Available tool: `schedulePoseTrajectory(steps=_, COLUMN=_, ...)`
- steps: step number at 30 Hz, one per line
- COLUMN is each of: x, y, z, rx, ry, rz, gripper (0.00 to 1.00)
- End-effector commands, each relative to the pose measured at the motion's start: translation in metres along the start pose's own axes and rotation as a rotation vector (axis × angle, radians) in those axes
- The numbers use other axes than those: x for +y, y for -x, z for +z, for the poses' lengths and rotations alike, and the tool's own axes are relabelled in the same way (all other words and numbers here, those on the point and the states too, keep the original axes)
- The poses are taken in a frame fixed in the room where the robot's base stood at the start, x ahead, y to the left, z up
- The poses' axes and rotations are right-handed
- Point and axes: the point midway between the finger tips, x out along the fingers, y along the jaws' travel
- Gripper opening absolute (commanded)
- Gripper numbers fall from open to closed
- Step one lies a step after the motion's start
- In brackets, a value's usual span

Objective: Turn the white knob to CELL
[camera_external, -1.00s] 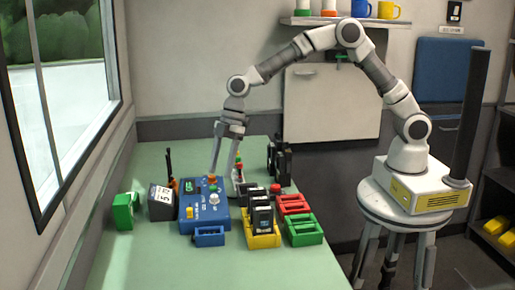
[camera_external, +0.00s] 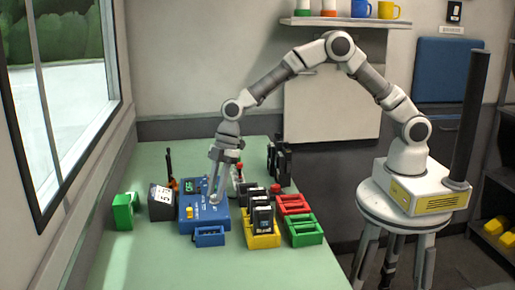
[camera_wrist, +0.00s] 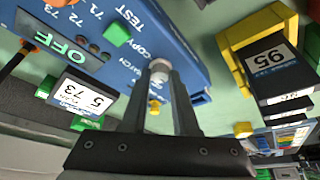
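The blue box (camera_external: 188,226) stands on the green table. It also fills the upper left of the wrist view (camera_wrist: 190,55), where its green display (camera_wrist: 62,45) reads OFF and printed words such as TEST and COPY show. The white knob (camera_wrist: 160,66) is on its top face, between my fingertips in the wrist view. My gripper (camera_external: 215,198) points down over the box, its fingers apart on either side of the knob (camera_wrist: 161,76). I cannot tell whether they press on it. The fingers hide the knob's pointer and the CELL mark.
A black unit with a white label (camera_external: 161,202) and a green block (camera_external: 122,212) stand left of the box. A yellow holder with dark packs (camera_external: 262,240), a red tray (camera_external: 292,204) and a green tray (camera_external: 304,232) stand close on the right. The table's front is clear.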

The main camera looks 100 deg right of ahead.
Motion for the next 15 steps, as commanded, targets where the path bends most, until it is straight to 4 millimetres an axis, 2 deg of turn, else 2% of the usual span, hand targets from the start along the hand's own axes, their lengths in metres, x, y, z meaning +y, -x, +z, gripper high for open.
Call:
schedulePoseTrajectory(steps=1, x=0.0, y=0.0002, z=0.0, rx=0.0, ry=0.0, rz=0.0, gripper=0.09)
schedulePoseTrajectory(steps=3, x=0.0, y=0.0002, z=0.0, rx=0.0, ry=0.0, rz=0.0, gripper=0.0)
schedulePoseTrajectory(steps=15, x=-0.0006, y=0.0003, z=0.0, rx=-0.001, ry=-0.024, rz=0.01, gripper=0.0)
